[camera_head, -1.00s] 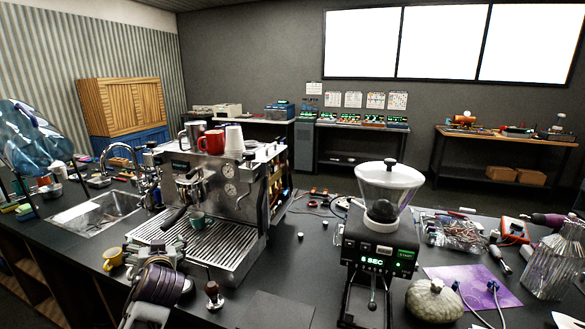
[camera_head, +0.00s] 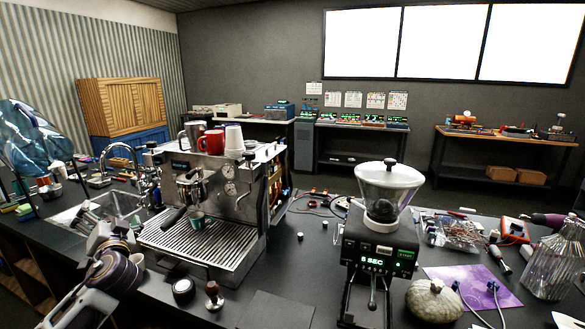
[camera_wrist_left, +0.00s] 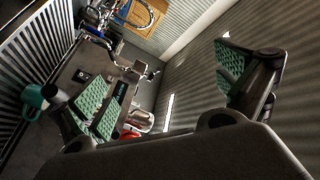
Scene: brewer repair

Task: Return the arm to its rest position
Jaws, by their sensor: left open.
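My left gripper (camera_head: 112,222) is in the left part of the head view, in front of the sink and left of the espresso machine (camera_head: 213,200). Its arm comes in from the lower left. The jaws are apart. In the left wrist view, the two green-padded fingers (camera_wrist_left: 165,90) are wide apart with nothing held between them. The machine's front shows behind one finger there, tilted in the picture. My right gripper shows in neither view.
The sink (camera_head: 75,214) is partly behind my left gripper. A grinder (camera_head: 378,250) stands to the right. A teal cup (camera_head: 198,221) is on the drip tray.

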